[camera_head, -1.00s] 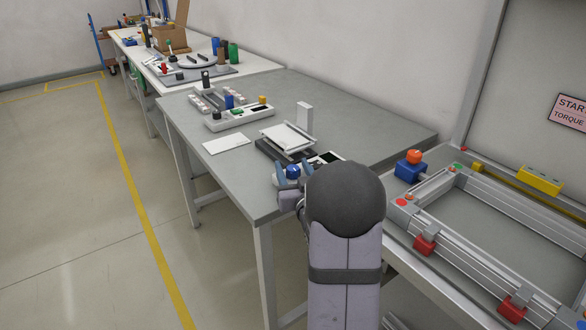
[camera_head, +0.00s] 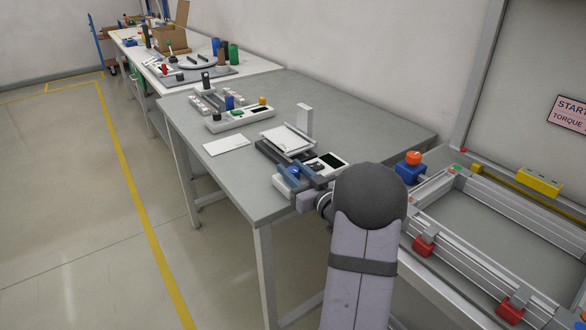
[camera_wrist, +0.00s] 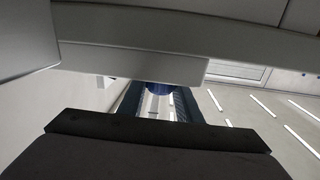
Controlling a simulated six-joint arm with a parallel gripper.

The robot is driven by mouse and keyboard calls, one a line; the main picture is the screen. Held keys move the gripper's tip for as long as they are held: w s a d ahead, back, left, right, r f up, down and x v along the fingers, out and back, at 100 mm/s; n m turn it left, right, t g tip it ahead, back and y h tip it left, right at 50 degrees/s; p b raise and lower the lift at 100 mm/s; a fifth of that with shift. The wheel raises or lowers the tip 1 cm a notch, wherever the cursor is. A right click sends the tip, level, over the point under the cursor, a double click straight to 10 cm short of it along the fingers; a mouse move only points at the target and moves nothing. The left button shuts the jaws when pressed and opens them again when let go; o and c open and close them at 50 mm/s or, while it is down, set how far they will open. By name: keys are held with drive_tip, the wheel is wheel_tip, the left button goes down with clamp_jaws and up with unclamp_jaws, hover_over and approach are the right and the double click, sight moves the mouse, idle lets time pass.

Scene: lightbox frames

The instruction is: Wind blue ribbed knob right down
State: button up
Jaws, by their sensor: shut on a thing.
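The blue knob (camera_head: 293,171) sits on a low white and dark device (camera_head: 326,165) near the front edge of the grey bench. My gripper (camera_head: 295,176) is at the knob, with its fingers closed around it. In the wrist view the blue knob (camera_wrist: 160,88) shows between the two dark-blue fingers (camera_wrist: 158,101), and its lower part is hidden. The ribs are too small to make out in the head view.
A white plate on a small stand (camera_head: 287,140) is just behind the knob. A white sheet (camera_head: 226,145) lies to the left on the grey bench (camera_head: 370,122). An aluminium frame (camera_head: 450,255) with red blocks stands to the right.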

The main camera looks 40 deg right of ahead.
sight(298, 173)
drive_tip(key=shift+r+n+y, duration=0.15)
drive_tip(key=shift+n+y, duration=0.45)
drive_tip(key=shift+y, duration=0.3)
drive_tip(key=o, duration=1)
drive_tip(key=shift+o, duration=0.2)
drive_tip(key=shift+s, duration=0.1)
drive_tip(key=shift+s+d, duration=0.1)
drive_tip(key=shift+s, duration=3.45)
